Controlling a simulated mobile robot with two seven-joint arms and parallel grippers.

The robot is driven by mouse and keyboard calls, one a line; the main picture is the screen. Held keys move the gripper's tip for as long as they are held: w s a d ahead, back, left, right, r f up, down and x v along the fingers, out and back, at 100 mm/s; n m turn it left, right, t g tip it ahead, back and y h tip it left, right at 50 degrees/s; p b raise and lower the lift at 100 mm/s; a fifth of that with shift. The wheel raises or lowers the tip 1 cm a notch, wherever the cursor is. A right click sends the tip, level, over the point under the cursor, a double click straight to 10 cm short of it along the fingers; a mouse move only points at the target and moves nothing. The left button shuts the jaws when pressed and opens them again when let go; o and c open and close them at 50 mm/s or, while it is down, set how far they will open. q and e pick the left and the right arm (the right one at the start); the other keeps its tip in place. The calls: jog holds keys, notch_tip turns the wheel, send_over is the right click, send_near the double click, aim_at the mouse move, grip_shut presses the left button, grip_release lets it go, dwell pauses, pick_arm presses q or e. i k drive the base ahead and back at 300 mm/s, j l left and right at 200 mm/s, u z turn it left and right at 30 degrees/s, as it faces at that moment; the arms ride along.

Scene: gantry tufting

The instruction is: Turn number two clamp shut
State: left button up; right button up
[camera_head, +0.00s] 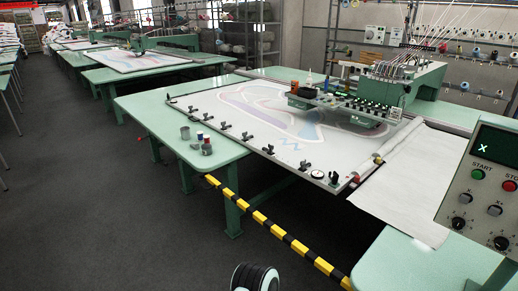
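Several small black clamps stand in a row along the near edge of the white stretched cloth (215,108) on the green table. One clamp (247,136) is near the middle of the row, another (268,149) is to its right, and another (305,165) is further right. A clamp (222,125) and one more (190,109) lie to the left. I cannot read any numbers, so I cannot tell which is number two. They are too small to tell open from shut.
A yellow-black striped barrier (270,227) runs in front of the table. Small cups and cans (206,145) stand at the table's left corner. The tufting head (345,105) sits over the cloth. A control panel (490,185) is at right. The dark floor at left is clear.

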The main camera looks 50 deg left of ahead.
aim_at(271, 147)
jog(key=u, duration=1.55)
jog(key=i+j, duration=0.25)
jog(key=i+j+z, duration=0.15)
jog(key=j, duration=0.3)
jog(key=i+j, duration=0.25)
jog(key=j, duration=0.15)
jog(key=i+j+z, duration=0.1)
jog(key=i+j, duration=0.15)
jog(key=i+j+z, duration=0.1)
jog(key=j, duration=0.4)
jog(key=i, duration=0.05)
